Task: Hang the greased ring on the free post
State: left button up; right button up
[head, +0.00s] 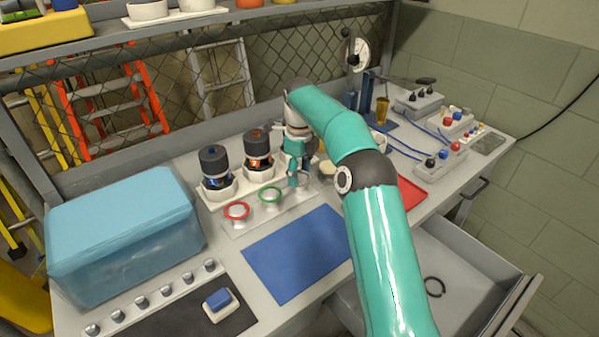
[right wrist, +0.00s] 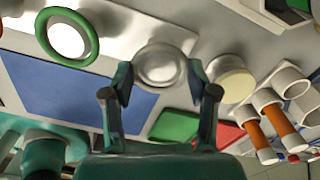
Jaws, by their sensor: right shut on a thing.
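In the head view my right gripper (head: 298,182) points down at the bench, right of the green ring (head: 271,195). In the right wrist view its fingers (right wrist: 160,85) stand either side of a round silver-grey piece (right wrist: 160,65) and are shut on it. I cannot tell whether this piece is the greased ring. The green ring (right wrist: 67,38) lies around a pale disc, apart from the fingers. A red ring (head: 237,211) lies left of it. Several short grey posts (head: 141,302) stand in a front-left row; no ring shows on them. My left gripper is not in view.
A large blue box (head: 125,225) stands at the left. Two dark-topped units (head: 215,165) stand in a white holder behind the rings. A blue mat (head: 300,255) lies clear. A red tray (head: 415,205) lies right of my arm. An open drawer (head: 470,265) holds a dark ring (head: 435,287).

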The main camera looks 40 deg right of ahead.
jog(key=shift+f, duration=0.35)
jog(key=o, duration=0.9)
jog(key=shift+r, duration=0.15)
